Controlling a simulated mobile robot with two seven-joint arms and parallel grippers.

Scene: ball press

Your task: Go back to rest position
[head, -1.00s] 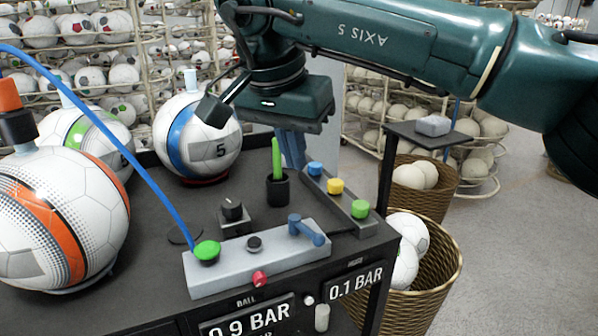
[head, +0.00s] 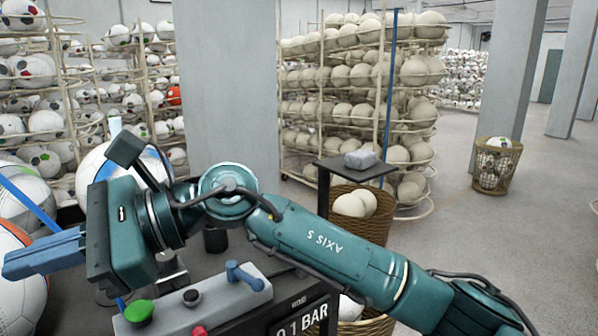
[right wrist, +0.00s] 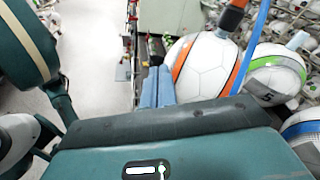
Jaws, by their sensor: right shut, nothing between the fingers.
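My right gripper (head: 22,261) is at the left edge of the head view, its blue fingers together, level and pointing left. It is empty and held above the left part of the dark bench. The fingers also show in the right wrist view (right wrist: 157,78), side by side, close to the ball with an orange stripe (right wrist: 205,66); I cannot tell whether they touch it. My right arm (head: 330,255) crosses the head view from the lower right and hides part of the bench. My left gripper is in neither view.
The grey control box (head: 205,300) has a green button (head: 139,311) and a blue lever (head: 243,276). A ball with a blue stripe (head: 98,167) stands behind my wrist. A small stand (head: 335,170) holds a grey block (head: 360,159). A basket (head: 372,225) holds pale balls.

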